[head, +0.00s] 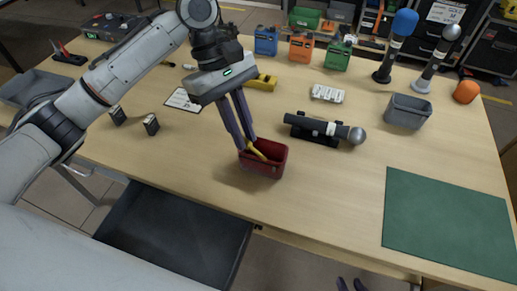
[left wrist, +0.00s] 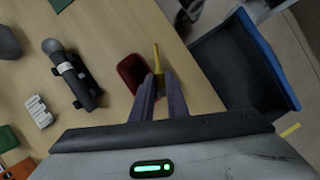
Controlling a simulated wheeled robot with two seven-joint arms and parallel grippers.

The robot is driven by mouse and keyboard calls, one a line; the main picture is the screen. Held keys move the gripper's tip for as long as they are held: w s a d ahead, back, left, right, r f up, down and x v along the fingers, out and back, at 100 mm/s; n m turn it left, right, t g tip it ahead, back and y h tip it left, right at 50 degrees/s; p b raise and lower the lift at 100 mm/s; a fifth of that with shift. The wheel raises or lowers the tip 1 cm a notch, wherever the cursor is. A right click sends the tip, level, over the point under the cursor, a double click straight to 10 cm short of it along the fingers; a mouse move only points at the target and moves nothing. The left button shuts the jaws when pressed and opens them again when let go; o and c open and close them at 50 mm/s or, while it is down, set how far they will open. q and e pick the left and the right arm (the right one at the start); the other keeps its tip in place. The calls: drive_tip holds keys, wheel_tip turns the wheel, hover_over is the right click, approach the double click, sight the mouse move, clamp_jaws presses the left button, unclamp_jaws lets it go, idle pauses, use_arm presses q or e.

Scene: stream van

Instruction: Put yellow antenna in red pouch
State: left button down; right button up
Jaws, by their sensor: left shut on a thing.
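The yellow antenna (head: 257,152) is a thin stick held at the fingertips of my left gripper (head: 249,142), which is shut on it. The red pouch (head: 263,168) is an open-topped box on the table, just below the fingertips. In the head view the antenna slants across the pouch's opening. In the left wrist view the antenna (left wrist: 157,60) lies along the right edge of the pouch (left wrist: 131,72). I cannot tell whether its lower end is inside or above the rim. My right gripper (head: 350,284) shows only its two fingertips at the bottom edge, apart and empty.
A microphone on a black stand (head: 318,129) lies right of the pouch. A grey bin (head: 407,111) and a green mat (head: 449,224) are further right. A dark open drawer (head: 177,235) juts out below the table's front edge. The table between pouch and mat is clear.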

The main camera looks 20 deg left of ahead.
use_arm(q)
drive_tip(key=shift+w+d+f+n+t+p, duration=0.1)
drive_tip(key=shift+w+f+n+t+p, duration=0.1)
drive_tip(key=shift+w+f+n+t, duration=0.5)
drive_tip(key=shift+w+a+f+n+t+p, duration=0.15)
drive_tip(key=shift+w+f+n, duration=0.3)
drive_tip(key=shift+f+n, duration=0.65)
drive_tip(key=shift+w+d+f+n+t+p, duration=0.2)
drive_tip(key=shift+w+f+n+t, duration=0.25)
drive_tip(key=shift+n, duration=0.75)
drive_tip(key=shift+w, duration=0.1)
drive_tip(key=c, duration=1.6)
unclamp_jaws()
drive_tip(key=shift+c, duration=0.2)
drive_tip(key=v, duration=1)
drive_tip(key=shift+a, duration=0.35)
drive_tip(key=shift+w+h, duration=0.1)
drive_tip(key=shift+h, duration=0.2)
